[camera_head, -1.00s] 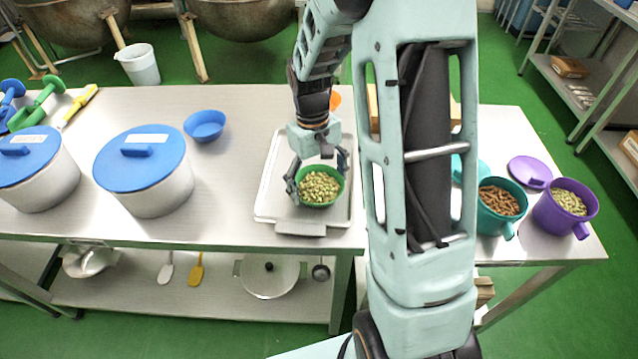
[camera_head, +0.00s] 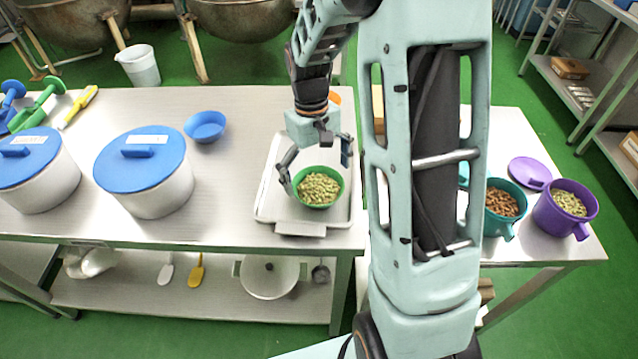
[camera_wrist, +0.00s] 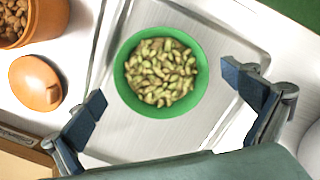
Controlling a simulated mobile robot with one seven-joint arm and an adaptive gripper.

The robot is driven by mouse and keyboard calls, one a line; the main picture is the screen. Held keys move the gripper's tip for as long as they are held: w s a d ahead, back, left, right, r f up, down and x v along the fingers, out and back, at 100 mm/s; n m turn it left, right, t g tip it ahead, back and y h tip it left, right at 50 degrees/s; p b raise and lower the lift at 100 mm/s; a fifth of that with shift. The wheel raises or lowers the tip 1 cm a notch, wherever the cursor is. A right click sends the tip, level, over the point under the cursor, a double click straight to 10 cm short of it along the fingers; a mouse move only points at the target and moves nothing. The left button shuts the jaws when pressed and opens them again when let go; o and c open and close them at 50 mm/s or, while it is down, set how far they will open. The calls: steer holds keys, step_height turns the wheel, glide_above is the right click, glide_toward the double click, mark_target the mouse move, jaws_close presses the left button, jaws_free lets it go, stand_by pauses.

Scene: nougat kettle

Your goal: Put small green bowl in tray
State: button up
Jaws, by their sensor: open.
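The small green bowl (camera_head: 318,203) is full of pale green pods or nuts and sits upright on the metal tray (camera_head: 270,200), toward its front. It also shows in the wrist view (camera_wrist: 122,90), inside the tray's rim. My gripper (camera_head: 318,172) is open just above and behind the bowl. In the wrist view my two fingers (camera_wrist: 170,108) are spread wide on either side below the bowl, and neither touches it there. Nothing is held.
A blue bowl (camera_head: 205,126) and two white pots with blue lids (camera_head: 140,157) stand left of the tray. A teal container (camera_head: 497,222) and a purple container (camera_head: 562,218) stand at the right. An orange lid (camera_wrist: 35,83) lies beside the tray in the wrist view.

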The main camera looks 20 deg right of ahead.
mark_target(316, 191)
step_height(316, 191, up, 9)
steer(key=w, duration=0.1)
steer(key=shift+a, duration=0.15)
steer(key=shift+w, duration=0.1)
stand_by(0.3)
